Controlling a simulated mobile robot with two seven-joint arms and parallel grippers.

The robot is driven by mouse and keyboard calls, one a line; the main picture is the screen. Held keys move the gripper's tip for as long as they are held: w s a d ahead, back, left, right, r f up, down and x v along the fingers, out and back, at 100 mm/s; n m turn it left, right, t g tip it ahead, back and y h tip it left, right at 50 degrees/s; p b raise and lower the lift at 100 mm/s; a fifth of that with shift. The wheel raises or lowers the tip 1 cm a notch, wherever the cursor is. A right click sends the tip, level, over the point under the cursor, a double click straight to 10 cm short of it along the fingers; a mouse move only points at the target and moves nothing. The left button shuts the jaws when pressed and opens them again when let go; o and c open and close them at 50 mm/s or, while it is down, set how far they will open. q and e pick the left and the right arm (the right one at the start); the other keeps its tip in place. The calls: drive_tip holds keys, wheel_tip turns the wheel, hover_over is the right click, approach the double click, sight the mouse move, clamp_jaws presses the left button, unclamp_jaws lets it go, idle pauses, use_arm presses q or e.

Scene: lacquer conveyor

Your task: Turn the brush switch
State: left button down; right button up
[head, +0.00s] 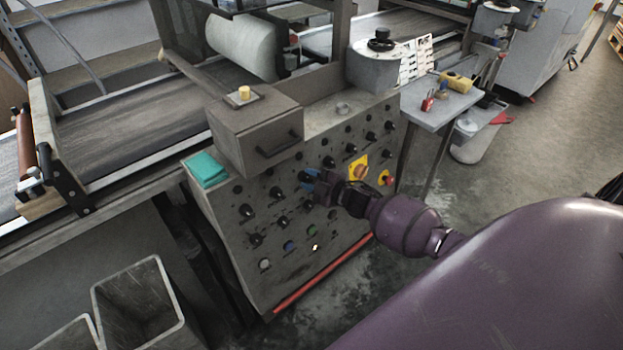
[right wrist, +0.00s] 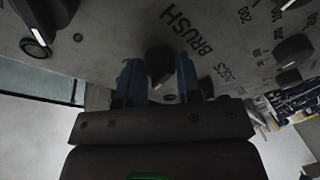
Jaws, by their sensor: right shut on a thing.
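The brush switch (right wrist: 159,62) is a dark round knob with a pale pointer mark, on the grey control panel (head: 283,268). The printed word BRUSH shows beside it in the right wrist view. My right gripper (head: 311,179) reaches the panel from the right in the head view and hides the switch there. In the right wrist view its two blue fingers (right wrist: 159,78) stand on either side of the knob, shut on it. My left gripper is in neither view.
Other dark knobs (head: 246,210) surround the switch, with a yellow-backed switch (head: 358,168) and a red button (head: 385,178) to the right. A small table (head: 440,105) stands right.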

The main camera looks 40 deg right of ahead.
drive_tip(key=shift+n, duration=1.1)
drive_tip(key=o, duration=0.9)
